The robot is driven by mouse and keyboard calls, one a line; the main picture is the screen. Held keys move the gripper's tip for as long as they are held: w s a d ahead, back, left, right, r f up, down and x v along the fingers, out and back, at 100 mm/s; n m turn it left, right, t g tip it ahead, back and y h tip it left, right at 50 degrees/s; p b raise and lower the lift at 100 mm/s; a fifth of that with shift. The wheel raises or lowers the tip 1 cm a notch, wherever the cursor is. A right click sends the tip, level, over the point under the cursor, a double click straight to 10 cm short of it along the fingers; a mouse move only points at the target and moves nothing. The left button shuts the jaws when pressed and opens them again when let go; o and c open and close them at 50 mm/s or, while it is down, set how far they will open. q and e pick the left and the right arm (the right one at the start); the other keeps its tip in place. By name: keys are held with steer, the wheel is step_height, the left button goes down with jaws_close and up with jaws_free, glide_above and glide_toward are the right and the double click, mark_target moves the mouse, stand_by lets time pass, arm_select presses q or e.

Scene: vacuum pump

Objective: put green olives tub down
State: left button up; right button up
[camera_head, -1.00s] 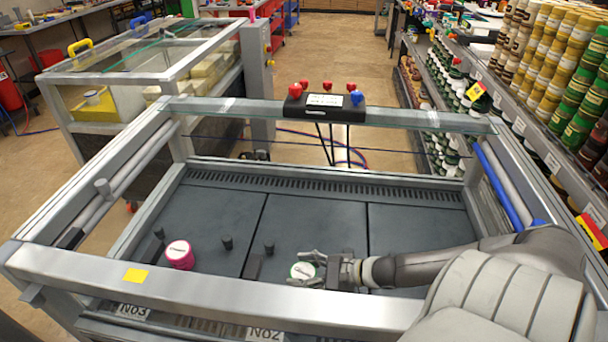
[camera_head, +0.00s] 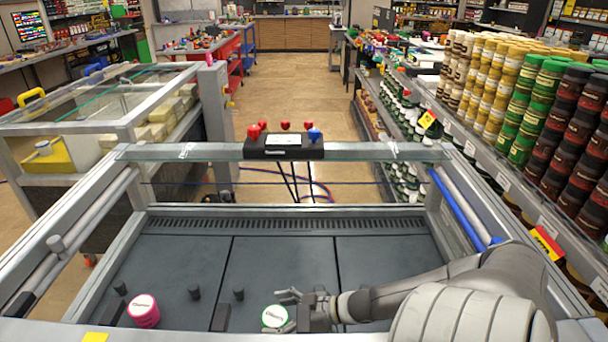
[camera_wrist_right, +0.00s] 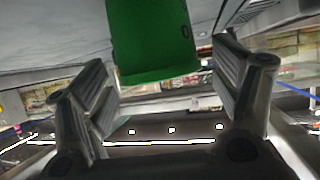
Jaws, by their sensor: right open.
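The green olives tub (camera_head: 274,317), with a white lid and green rim, stands upright on the dark floor of the framed chamber, near its front edge. My right gripper (camera_head: 287,311) reaches in from the right, its fingers open to either side of the tub. In the right wrist view, the green side of the tub (camera_wrist_right: 153,48) shows between the two spread fingers, with clear gaps on both sides. The tub's lower part is hidden by the front rail in the head view. My left gripper is out of view.
A pink tub (camera_head: 144,311) stands to the left in the chamber, near short dark pegs (camera_head: 194,292). The metal front rail (camera_head: 190,332) and a back bar (camera_head: 200,152) enclose the space. Shelves of stacked jars (camera_head: 490,85) line the right. The chamber's rear floor is clear.

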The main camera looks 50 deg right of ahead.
steer(key=p+v, duration=0.3)
steer(key=v, duration=0.8)
steer(key=shift+p, duration=0.3)
